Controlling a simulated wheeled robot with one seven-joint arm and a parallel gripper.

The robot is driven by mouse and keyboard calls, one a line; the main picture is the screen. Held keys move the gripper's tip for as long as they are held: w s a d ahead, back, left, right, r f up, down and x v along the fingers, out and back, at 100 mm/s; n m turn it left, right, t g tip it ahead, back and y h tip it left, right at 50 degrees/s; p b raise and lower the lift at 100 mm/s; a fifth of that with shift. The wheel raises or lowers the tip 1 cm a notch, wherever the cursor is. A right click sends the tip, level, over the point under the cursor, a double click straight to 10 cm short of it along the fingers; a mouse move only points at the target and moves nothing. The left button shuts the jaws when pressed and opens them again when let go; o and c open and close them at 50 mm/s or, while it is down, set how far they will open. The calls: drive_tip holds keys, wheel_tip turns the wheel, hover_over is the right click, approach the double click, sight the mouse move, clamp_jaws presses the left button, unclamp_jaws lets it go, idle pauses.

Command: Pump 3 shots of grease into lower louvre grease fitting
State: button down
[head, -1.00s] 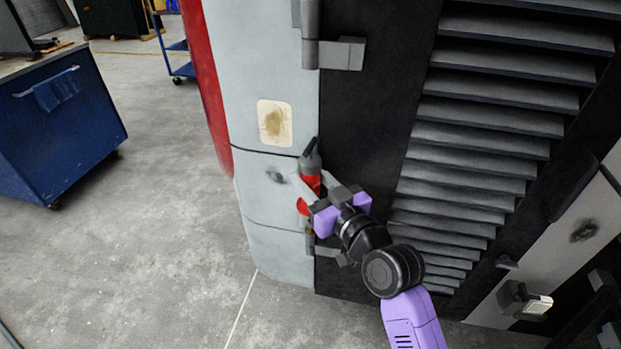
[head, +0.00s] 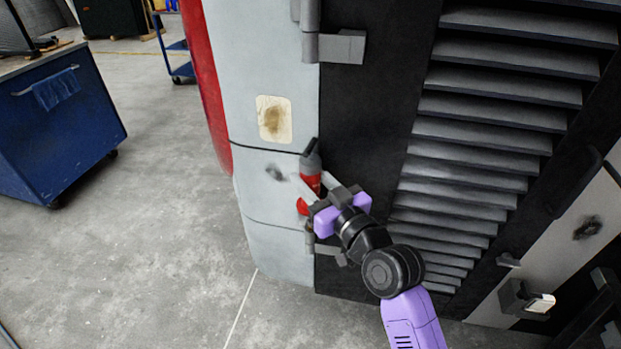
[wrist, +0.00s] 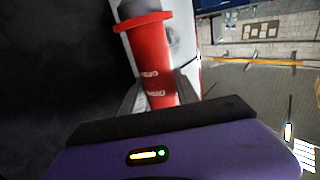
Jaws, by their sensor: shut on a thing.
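A red grease gun with a dark grey top (head: 311,163) stands close to the coach's side, near the edge between the pale body panel and the black louvre panel. My gripper (head: 303,187) is shut on it, with a finger on either side of the red body. In the wrist view the red grease gun (wrist: 153,65) sits upright between the two fingers, with pale lettering on it. The louvre panel (head: 470,150) has several grey slats and lies to the right of my gripper. I cannot make out the lower grease fitting; the tool and gripper may hide it.
Grey hinges (head: 342,47) stick out from the panel edge above my gripper. A stained beige patch (head: 273,119) is on the pale panel. A blue cabinet (head: 60,125) stands at the left. The concrete floor between is clear.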

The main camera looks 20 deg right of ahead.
sight(310, 157)
drive_tip(key=shift+f+b, duration=0.3)
drive_tip(key=shift+f, duration=0.2)
drive_tip(key=shift+r+p, duration=0.4)
drive_tip(key=shift+r, duration=0.4)
drive_tip(key=shift+r+p, duration=0.4)
idle(0.4)
drive_tip(key=shift+r+p, duration=1.9)
drive_tip(key=shift+r, duration=0.55)
drive_tip(key=shift+a, duration=0.1)
drive_tip(key=s+a+p, duration=0.3)
drive_tip(key=s+a, duration=0.1)
drive_tip(key=s, duration=0.2)
drive_tip(key=shift+s+a, duration=0.2)
drive_tip(key=shift+a, duration=0.05)
